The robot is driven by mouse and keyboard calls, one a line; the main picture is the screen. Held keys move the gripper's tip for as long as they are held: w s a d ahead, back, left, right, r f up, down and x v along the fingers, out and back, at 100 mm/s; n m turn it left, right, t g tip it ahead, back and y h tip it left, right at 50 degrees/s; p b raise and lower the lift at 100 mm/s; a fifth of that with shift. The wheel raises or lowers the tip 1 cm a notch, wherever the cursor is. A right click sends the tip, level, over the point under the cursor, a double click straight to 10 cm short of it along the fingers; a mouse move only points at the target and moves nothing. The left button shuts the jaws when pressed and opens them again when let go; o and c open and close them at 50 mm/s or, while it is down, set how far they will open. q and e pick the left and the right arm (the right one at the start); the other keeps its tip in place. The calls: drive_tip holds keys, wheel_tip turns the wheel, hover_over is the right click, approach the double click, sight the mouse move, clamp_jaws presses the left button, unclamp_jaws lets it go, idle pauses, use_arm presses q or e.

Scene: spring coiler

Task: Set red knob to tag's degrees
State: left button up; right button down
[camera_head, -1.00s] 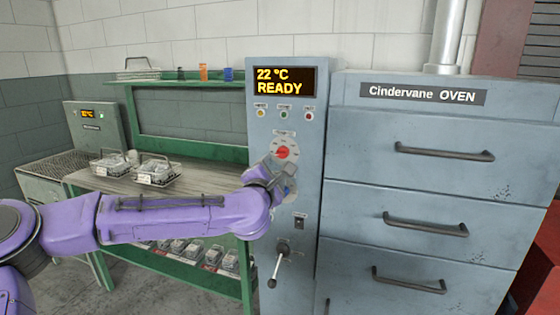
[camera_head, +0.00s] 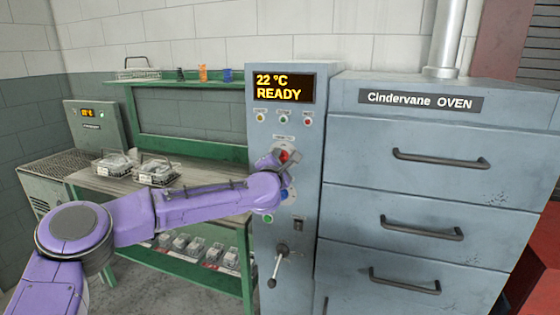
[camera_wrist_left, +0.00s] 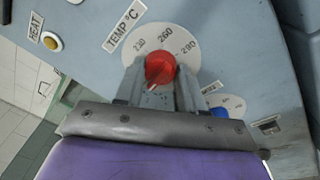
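The red knob (camera_wrist_left: 160,69) sits on a white dial (camera_wrist_left: 186,52) in the left wrist view. The dial shows 230, 260 and a third number that looks like 280, under a "TEMP °C" label (camera_wrist_left: 125,22). A pale mark on the knob faces down and slightly left. In the head view the red knob (camera_head: 284,156) is partly hidden by my left gripper (camera_head: 282,160). In the left wrist view my left gripper (camera_wrist_left: 160,88) is open, with one finger on each side of the knob; contact is unclear. Tags on the wire baskets (camera_head: 157,171) are too small to read. My right gripper is not in view.
The panel display (camera_head: 285,84) reads 22 °C READY. A blue knob (camera_wrist_left: 221,112) sits beside the red one. A green button (camera_head: 268,218) and a lever (camera_head: 280,262) are below. The oven drawers (camera_head: 430,190) stand right; a green bench (camera_head: 200,148) stands left.

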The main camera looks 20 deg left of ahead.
use_arm(q)
drive_tip(key=c, duration=0.4)
drive_tip(key=shift+o, duration=0.2)
drive_tip(key=m+h+b, duration=0.1)
drive_tip(key=m, duration=0.6)
drive_tip(key=m+t+b, duration=0.1)
drive_tip(key=m, duration=0.6)
drive_tip(key=m+h+b, duration=0.1)
drive_tip(key=m, duration=0.6)
drive_tip(key=shift+a+f+h, duration=0.1)
drive_tip(key=shift+a+h, duration=0.05)
drive_tip(key=shift+h, duration=0.15)
drive_tip(key=shift+m, duration=0.3)
drive_tip(key=o, duration=1)
